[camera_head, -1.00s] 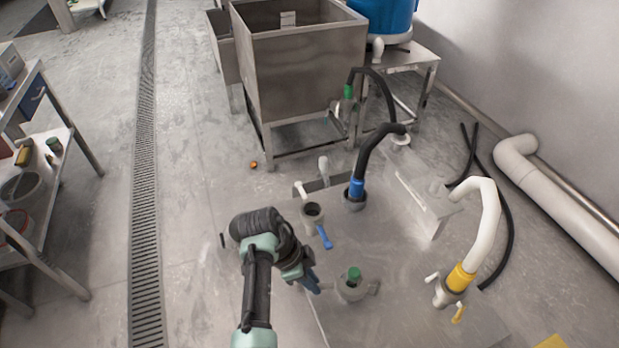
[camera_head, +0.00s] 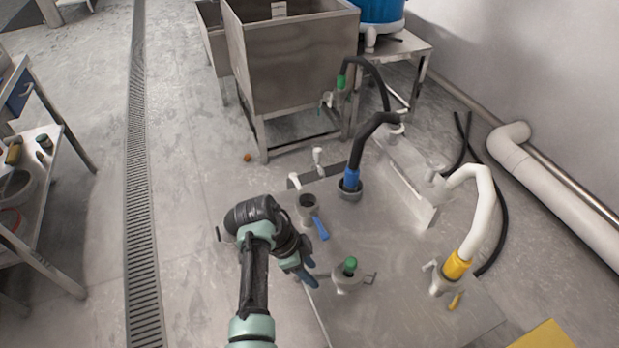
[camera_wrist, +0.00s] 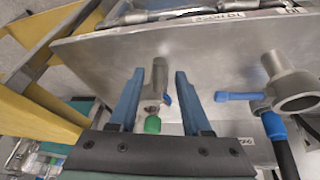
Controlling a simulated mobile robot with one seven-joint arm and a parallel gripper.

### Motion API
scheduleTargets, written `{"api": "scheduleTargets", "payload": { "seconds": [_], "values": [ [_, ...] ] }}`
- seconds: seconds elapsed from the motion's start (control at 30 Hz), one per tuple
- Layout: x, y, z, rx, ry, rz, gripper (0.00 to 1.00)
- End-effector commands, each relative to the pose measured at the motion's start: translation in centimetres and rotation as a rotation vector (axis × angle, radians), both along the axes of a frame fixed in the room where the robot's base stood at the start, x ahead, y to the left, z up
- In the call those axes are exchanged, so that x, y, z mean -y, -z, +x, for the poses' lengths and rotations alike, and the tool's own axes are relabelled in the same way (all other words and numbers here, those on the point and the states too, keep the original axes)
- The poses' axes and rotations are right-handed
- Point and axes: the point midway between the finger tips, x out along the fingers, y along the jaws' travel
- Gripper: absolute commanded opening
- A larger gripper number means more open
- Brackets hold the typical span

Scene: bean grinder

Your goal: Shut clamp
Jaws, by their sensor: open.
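A grey metal fitting with a green plug (camera_head: 347,275) stands on the steel table, with a small grey lever at its right that may be the clamp. In the wrist view, the green plug (camera_wrist: 152,124) and an upright grey metal part (camera_wrist: 159,78) show between my fingers. A small blue piece (camera_wrist: 167,99) lies beside that part. My gripper (camera_head: 308,274) is left of the fitting in the head view. In the wrist view its blue fingers (camera_wrist: 160,72) are apart with nothing visibly held. Contact with the fitting cannot be told.
An open port with a blue lever (camera_head: 320,228) stands behind my gripper. A black hose with a blue collar (camera_head: 350,180) and a white hose with a yellow collar (camera_head: 457,265) rise from the table. A steel hopper (camera_head: 290,70) stands behind.

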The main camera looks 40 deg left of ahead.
Motion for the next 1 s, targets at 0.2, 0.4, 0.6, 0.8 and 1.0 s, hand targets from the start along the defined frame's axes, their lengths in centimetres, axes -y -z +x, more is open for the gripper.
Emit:
{"api": "scheduleTargets", "payload": {
  "seconds": [0.2,0.4,0.6,0.8,1.0],
  "values": [
    [-0.5,-1.3,-0.2,0.002,-0.001,0.001,0.48],
    [-1.8,-5.2,-1.1,0.004,-0.003,0.002,0.48],
    [-3.2,-9.1,-2.1,0.004,-0.002,0.003,0.48],
    [-3.9,-11.4,-2.7,0.002,-0.002,0.001,0.48],
    [-4.1,-12.0,-2.9,0.001,0.000,0.000,0.48]
  ]
}}
